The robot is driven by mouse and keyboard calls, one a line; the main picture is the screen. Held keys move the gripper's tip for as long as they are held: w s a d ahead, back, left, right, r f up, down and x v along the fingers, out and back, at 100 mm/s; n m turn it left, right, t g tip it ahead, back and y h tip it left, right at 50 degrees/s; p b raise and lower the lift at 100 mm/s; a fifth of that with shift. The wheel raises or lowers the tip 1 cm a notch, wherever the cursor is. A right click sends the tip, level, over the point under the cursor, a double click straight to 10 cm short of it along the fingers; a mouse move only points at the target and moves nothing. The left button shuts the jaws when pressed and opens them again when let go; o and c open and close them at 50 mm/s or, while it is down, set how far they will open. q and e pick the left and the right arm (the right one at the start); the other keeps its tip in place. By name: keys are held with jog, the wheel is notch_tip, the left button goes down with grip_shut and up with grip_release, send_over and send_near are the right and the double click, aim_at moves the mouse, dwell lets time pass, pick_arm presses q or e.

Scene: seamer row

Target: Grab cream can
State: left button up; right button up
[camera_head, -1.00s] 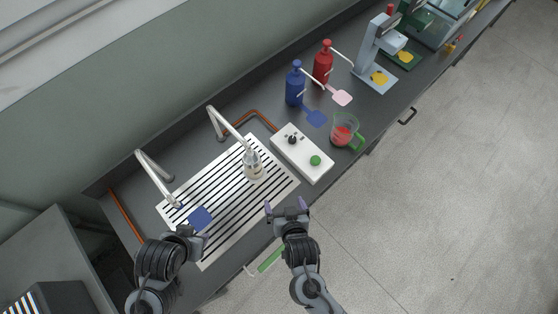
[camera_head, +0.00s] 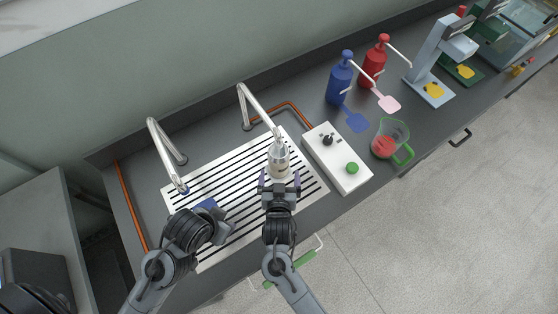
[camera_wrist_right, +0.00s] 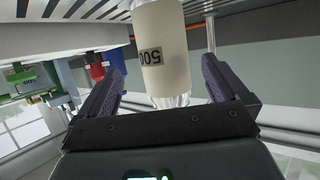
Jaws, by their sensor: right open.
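The cream can (camera_head: 279,166), a pale cylinder with a clear top, stands upright on the striped drain grate below the right-hand spout. In the right wrist view the can (camera_wrist_right: 163,50) appears upside down, with a label reading "500". My right gripper (camera_head: 279,182) is open at the can's near side. Its purple-grey fingers point at the can, one to each side in the picture; I cannot tell whether they touch it. My left gripper (camera_head: 216,225) is over the left part of the grate beside a blue pad; its jaw gap is not clear.
A white control box (camera_head: 337,158) with a green knob stands right of the can. Beyond it are a measuring jug (camera_head: 390,139) with red contents, a blue bottle (camera_head: 340,80) and a red bottle (camera_head: 374,58). Two metal spouts (camera_head: 258,108) (camera_head: 165,150) overhang the grate (camera_head: 235,180).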

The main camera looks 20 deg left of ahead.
aim_at(278, 169)
jog(key=shift+a+b+x, duration=0.15)
jog(key=shift+b+x, duration=0.1)
jog(key=shift+x, duration=1.25)
jog(key=shift+a+b+x, duration=0.1)
jog(key=shift+b+x, duration=0.1)
jog(key=shift+x, duration=1.35)
jog(key=shift+s, duration=0.1)
jog(key=shift+c, duration=0.8)
jog(key=c, duration=1)
jog(key=shift+r, duration=0.1)
